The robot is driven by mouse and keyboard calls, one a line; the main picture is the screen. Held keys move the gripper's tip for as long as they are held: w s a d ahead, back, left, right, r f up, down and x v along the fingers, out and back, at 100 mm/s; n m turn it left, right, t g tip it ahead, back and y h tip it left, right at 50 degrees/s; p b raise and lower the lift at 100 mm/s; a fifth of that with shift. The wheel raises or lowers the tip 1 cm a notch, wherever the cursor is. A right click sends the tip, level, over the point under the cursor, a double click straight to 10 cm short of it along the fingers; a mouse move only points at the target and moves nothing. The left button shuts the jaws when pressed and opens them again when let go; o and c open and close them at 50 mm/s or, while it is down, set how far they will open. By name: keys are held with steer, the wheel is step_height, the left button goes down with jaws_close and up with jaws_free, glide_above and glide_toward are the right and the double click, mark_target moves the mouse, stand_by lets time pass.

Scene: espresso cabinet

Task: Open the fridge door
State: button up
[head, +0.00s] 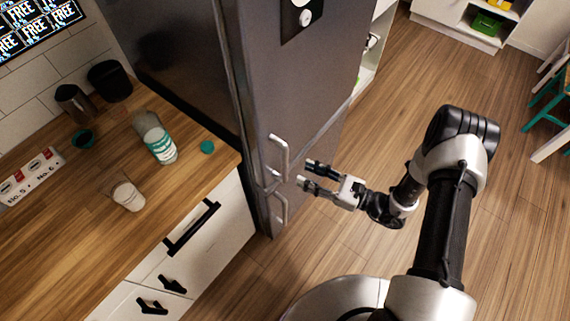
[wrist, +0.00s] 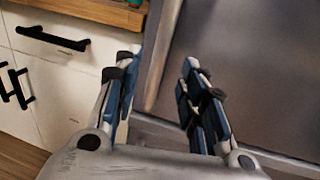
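The tall dark grey fridge (head: 185,60) stands in the middle of the head view, and its door (head: 280,80) looks shut. A light metal upper handle (head: 287,158) and a lower handle (head: 283,208) sit near the door's left edge, one above and one below a seam. My gripper (head: 306,173) is open and empty, just right of the upper handle and apart from it in the picture. In the wrist view its two fingers (wrist: 162,60) are spread, facing the fridge front (wrist: 245,75) and a pale vertical strip I cannot identify for sure.
A wooden counter (head: 60,225) with white drawers and black handles (head: 192,228) adjoins the fridge on the left. It bears a bottle (head: 160,146), a cup (head: 127,196) and dark containers.

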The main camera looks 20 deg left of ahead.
mark_target(285, 164)
steer(key=a, duration=0.2)
steer(key=w+a, duration=0.1)
steer(key=a, duration=0.2)
steer(key=a+b, duration=0.1)
steer(key=a, duration=0.2)
steer(key=shift+w+a, duration=0.1)
steer(key=shift+w, duration=0.2)
jaws_close()
stand_by(0.3)
